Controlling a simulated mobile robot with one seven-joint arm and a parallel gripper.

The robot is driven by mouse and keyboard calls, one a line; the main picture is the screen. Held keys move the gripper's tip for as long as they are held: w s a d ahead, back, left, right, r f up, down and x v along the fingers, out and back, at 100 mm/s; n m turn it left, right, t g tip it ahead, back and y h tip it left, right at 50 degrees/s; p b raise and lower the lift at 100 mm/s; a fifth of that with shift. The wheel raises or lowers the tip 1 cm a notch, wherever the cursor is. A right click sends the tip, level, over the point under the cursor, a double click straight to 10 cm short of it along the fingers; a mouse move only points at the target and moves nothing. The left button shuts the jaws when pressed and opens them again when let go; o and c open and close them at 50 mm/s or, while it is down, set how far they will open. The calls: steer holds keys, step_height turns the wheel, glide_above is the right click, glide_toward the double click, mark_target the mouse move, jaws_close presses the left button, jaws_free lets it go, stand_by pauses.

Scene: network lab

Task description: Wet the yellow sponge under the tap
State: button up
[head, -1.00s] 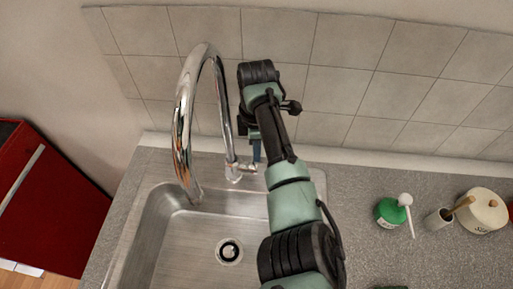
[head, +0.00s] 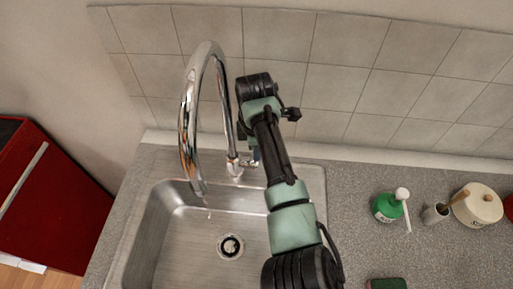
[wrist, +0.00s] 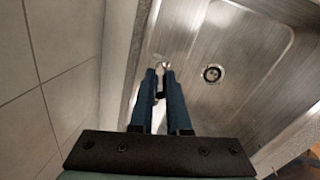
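The tap (head: 188,120) is a tall chrome arch with its spout over the steel sink (head: 190,235). A faint thin streak shows below the spout, perhaps water. My gripper (head: 252,158) is at the tap's base, by the small side lever (head: 247,163), partly hidden by my arm. In the wrist view, the two blue fingers of my gripper (wrist: 160,75) stand slightly apart with part of the tap (wrist: 161,65) at their tips. Whether they grip it is unclear. A green-topped block (head: 387,284), perhaps the sponge, is cut off at the bottom edge; no yellow shows.
A green bottle with a white pump (head: 388,207), a small cup (head: 436,214) and a lidded cream pot (head: 478,206) stand on the right counter (head: 360,180). The tiled wall (head: 340,70) is close behind. A drain (head: 230,246) is in the empty sink.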

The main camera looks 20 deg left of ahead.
steer(key=o, duration=0.4)
steer(key=r, duration=0.4)
steer(key=s+r+b, duration=0.1)
steer(key=r, duration=0.3)
steer(key=r+b, duration=0.1)
steer(key=r, duration=0.4)
steer(key=shift+s+d, duration=0.3)
steer(key=shift+s, duration=0.05)
